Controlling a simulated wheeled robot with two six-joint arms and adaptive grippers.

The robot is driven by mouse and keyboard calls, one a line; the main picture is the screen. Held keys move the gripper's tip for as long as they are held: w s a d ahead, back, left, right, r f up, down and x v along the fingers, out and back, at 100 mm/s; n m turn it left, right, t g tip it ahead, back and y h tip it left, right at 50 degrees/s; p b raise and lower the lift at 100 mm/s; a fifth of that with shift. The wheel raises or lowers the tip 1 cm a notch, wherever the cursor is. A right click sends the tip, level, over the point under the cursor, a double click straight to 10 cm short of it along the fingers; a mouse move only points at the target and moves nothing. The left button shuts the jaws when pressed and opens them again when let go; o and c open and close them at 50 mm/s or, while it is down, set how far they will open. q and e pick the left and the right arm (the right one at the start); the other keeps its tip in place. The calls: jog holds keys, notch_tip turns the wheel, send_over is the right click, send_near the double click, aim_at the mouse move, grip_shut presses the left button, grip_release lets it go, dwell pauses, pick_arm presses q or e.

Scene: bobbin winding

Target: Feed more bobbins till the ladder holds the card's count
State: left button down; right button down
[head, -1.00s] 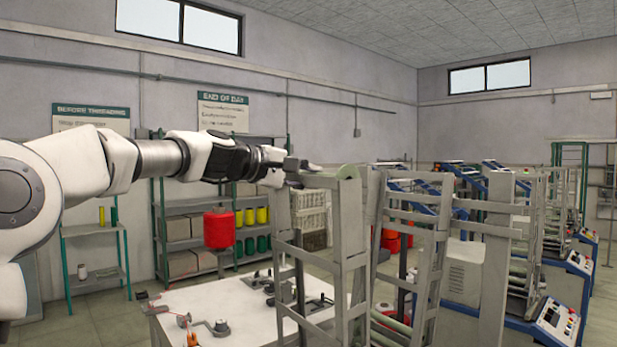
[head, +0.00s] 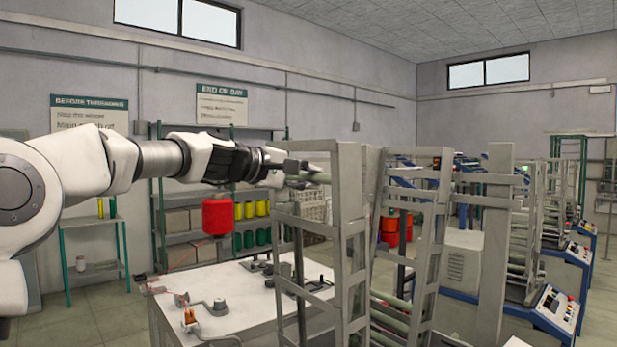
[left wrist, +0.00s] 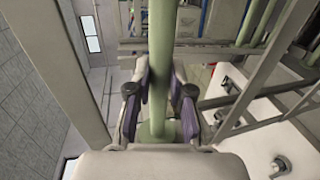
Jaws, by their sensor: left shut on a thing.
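My left gripper (head: 298,176) is shut on a pale green bobbin (head: 318,179), a long rod, at the upper part of the grey ladder frame (head: 345,245). In the left wrist view the fingers (left wrist: 160,95) close on both sides of the bobbin (left wrist: 158,70), which runs away from me up the picture. Ladder posts hide part of the bobbin in the head view. More pale green rods (head: 388,300) lie low in the ladder, partly hidden by its bars; I cannot tell their count. My right gripper is out of view.
A white worktable (head: 240,285) with small fittings stands left of the ladder. A red spool-like item (head: 217,217) shows above its back edge. Blue machines with control panels (head: 560,315) line the right. Shelves with yellow and green cones stand behind.

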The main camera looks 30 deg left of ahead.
pick_arm(q)
jog(key=shift+w+f+b, duration=0.2)
jog(key=shift+f+b, duration=1.45)
jog(key=shift+f, duration=0.7)
jog(key=shift+f, duration=0.1)
notch_tip(320, 180, down, 5)
jog(key=b, duration=0.4)
jog(key=shift+w+d+r, duration=0.1)
jog(key=shift+w+r, duration=0.05)
jog(key=shift+r, duration=0.05)
jog(key=c, duration=0.6)
grip_release()
jog(key=shift+c, duration=0.2)
jog(key=shift+r, duration=0.1)
